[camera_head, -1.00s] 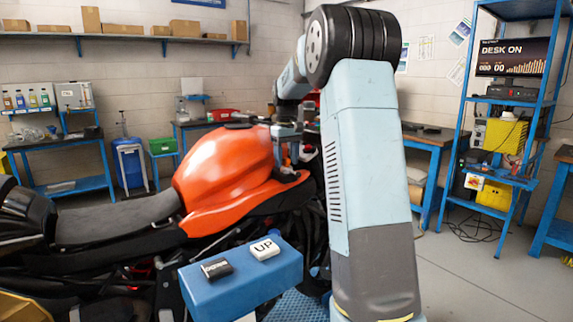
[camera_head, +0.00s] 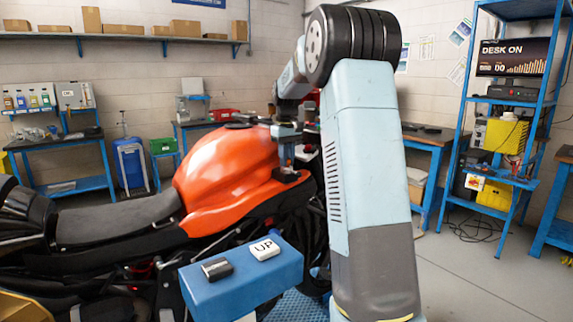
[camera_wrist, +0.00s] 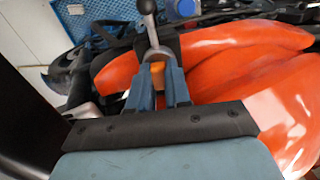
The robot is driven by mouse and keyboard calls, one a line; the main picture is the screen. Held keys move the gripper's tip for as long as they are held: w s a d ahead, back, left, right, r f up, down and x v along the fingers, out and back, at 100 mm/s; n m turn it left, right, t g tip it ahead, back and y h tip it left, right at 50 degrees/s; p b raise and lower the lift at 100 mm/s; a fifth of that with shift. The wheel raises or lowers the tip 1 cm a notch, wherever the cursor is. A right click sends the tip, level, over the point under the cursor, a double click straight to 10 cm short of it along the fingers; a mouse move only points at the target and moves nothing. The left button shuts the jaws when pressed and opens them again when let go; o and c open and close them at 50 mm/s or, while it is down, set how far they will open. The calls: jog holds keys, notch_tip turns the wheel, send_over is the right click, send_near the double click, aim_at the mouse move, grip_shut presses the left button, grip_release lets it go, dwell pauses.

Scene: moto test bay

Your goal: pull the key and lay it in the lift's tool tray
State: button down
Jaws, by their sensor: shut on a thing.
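My gripper (camera_wrist: 158,82) is shut on a small orange piece, which looks like the head of the key (camera_wrist: 157,76), in the wrist view. A bare metal fitting with a ball-ended stem lies just past the fingertips. I cannot tell whether the key is still in its lock. I cannot make out the lift's tool tray for certain.
A blue box (camera_head: 240,282) with a white UP button (camera_head: 264,249) and a black button (camera_head: 217,269) stands before the motorcycle. The motorcycle's dark seat (camera_head: 115,220) extends left. A blue shelf rack (camera_head: 450,150) and workbenches line the walls. Grey floor at right is clear.

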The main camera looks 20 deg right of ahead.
dwell(0.5)
jog(key=shift+r, duration=2.95)
jog(key=shift+s, duration=0.1)
